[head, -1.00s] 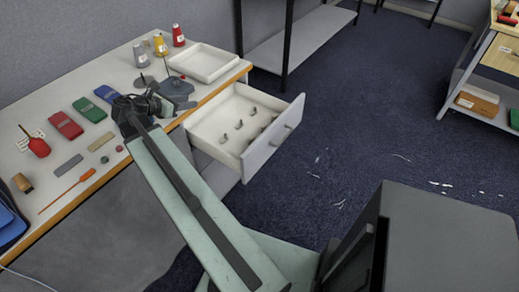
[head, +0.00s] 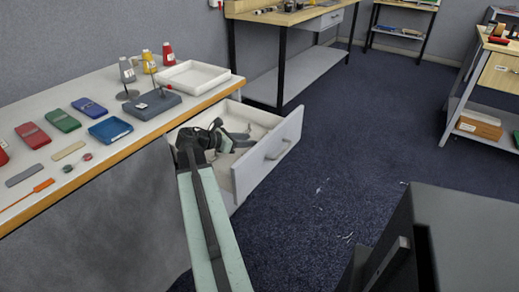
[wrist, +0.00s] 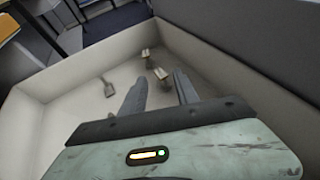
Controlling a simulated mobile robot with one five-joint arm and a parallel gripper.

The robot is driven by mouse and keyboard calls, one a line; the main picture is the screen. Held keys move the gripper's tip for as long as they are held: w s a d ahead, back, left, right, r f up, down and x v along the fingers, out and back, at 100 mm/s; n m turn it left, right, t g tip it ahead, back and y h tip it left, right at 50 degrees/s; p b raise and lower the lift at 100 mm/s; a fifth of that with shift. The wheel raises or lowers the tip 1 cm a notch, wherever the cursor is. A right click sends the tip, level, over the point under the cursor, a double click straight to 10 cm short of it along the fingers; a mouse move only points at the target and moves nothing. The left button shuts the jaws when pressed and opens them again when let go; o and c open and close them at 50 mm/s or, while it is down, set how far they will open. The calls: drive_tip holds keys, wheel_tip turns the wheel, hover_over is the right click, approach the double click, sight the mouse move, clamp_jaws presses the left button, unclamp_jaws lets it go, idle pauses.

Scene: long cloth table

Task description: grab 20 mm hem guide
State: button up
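The open white drawer (head: 262,116) under the table's right end holds several small metal pieces that look like hem guides. In the wrist view one guide (wrist: 107,86) lies at left, another (wrist: 146,55) farther back, and a third (wrist: 160,73) just beyond my fingertips. No size marks are readable, so I cannot tell which is 20 mm. My gripper (wrist: 160,86) is open and empty, its two fingers apart, pointing into the drawer. In the head view my gripper (head: 236,137) is over the drawer and hides much of its inside.
The drawer walls (wrist: 225,60) rise around my gripper.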

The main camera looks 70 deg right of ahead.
drive_tip(key=s+d+f+b, duration=0.2)
drive_tip(key=d+f+b, duration=0.1)
drive_tip(key=shift+s+d, duration=0.2)
drive_tip(key=shift+d, duration=0.05)
clamp_jaws()
drive_tip(key=shift+r, duration=0.15)
wheel_tip(320, 180, up, 10)
drive_tip(key=p, duration=1)
